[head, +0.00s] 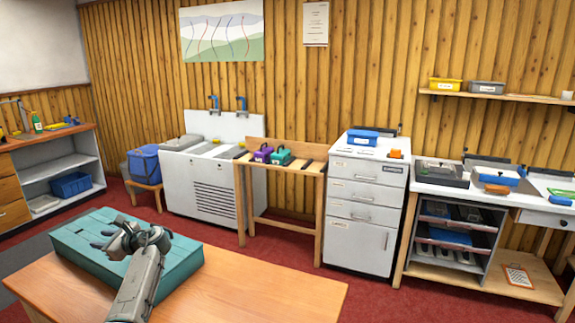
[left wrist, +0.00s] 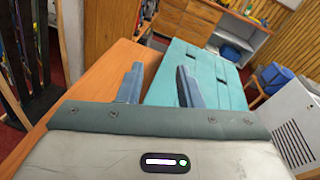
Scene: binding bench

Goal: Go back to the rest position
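My left gripper (head: 112,240) is over the teal case (head: 178,262), which lies on the wooden table in front of me. In the left wrist view my left gripper's two fingers (left wrist: 158,86) stand apart with nothing between them. The teal case (left wrist: 205,75) shows beyond and to the right of the fingers there. Whether the gripper touches the case I cannot tell. My right gripper is in neither view.
The wooden table (head: 270,295) is bare to the right of the case. Across the red floor (head: 290,228) stand a white sink unit (head: 205,170), a small wooden bench (head: 283,163), a drawer cabinet (head: 358,215) and a workbench with trays (head: 440,190). A blue bin (head: 145,165) sits at left.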

